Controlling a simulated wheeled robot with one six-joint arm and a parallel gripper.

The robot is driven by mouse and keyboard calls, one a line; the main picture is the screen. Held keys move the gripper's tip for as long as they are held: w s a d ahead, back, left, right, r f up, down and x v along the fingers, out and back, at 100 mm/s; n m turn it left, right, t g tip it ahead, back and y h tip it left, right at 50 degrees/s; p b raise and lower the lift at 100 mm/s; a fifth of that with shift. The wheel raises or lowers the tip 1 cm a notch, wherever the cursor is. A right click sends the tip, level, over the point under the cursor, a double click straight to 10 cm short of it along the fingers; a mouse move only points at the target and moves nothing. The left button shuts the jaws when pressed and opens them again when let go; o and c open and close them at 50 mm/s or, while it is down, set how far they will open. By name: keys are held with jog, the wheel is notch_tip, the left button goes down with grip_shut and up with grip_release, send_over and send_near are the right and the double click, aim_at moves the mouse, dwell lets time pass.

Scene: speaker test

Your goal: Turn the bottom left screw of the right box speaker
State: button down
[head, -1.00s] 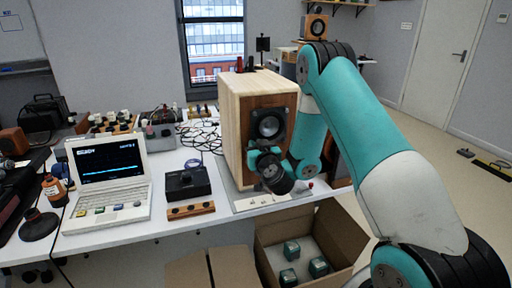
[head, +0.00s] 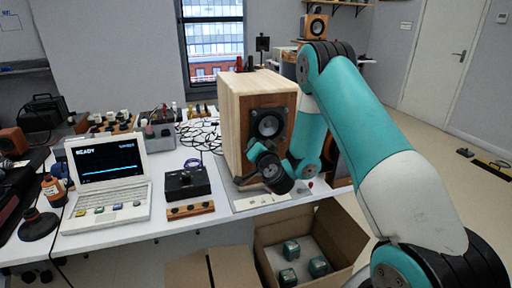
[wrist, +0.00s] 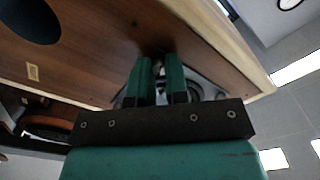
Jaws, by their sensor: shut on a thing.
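A wooden box speaker (head: 234,125) with a dark front driver stands on the bench in the head view. A second dark brown speaker (head: 343,168) is mostly hidden behind my arm to its right. In the wrist view, my gripper (wrist: 160,62) has its two green fingers close together, tips against a brown wooden speaker front (wrist: 110,40). The tips are shut on a screw, which the fingers hide. A dark round opening shows at the panel's upper left. A driver lies partly behind the fingers. In the head view my wrist hides the fingertips.
A laptop (head: 105,175) showing READY, a black control box (head: 186,184) and a wooden strip (head: 190,210) stand left of the speaker. Cables lie behind. An open carton (head: 350,235) with several small teal-capped items is below the bench edge.

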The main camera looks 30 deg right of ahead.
jog(key=m, duration=0.4)
jog(key=shift+f+m, duration=0.1)
jog(key=shift+m, duration=0.3)
jog(key=shift+s, duration=0.1)
jog(key=c, duration=1.1)
grip_release()
